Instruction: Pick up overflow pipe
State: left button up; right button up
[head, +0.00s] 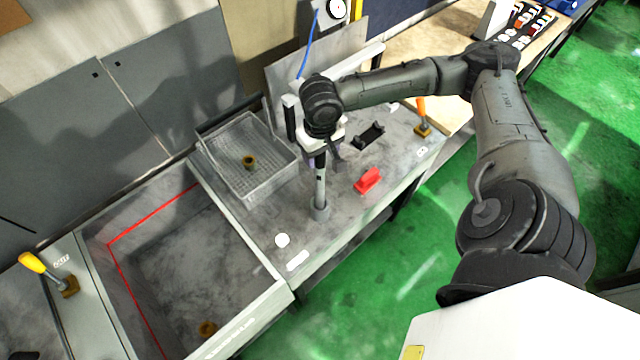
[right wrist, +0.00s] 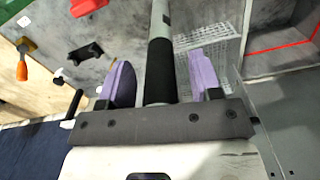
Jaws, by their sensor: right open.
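The overflow pipe (head: 320,190) stands upright on the grey worktop, with a wider grey foot and a dark grip section higher up. My right gripper (head: 323,160) is at its upper part, coming from above. In the right wrist view the pipe's black section (right wrist: 160,70) lies between the two purple fingers (right wrist: 162,82), with a visible gap on each side. The right gripper is open. The pipe's top is hidden by my wrist in the head view. My left gripper is not in view.
A wire basket (head: 222,178) stands left of the pipe. A sink (head: 262,312) with a red line inside is at lower left. A red block (head: 368,180), a black holder (head: 368,136) and an orange-handled valve (head: 421,112) are to the right. The worktop's front is mostly clear.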

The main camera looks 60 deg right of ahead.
grip_shut()
dwell(0.4)
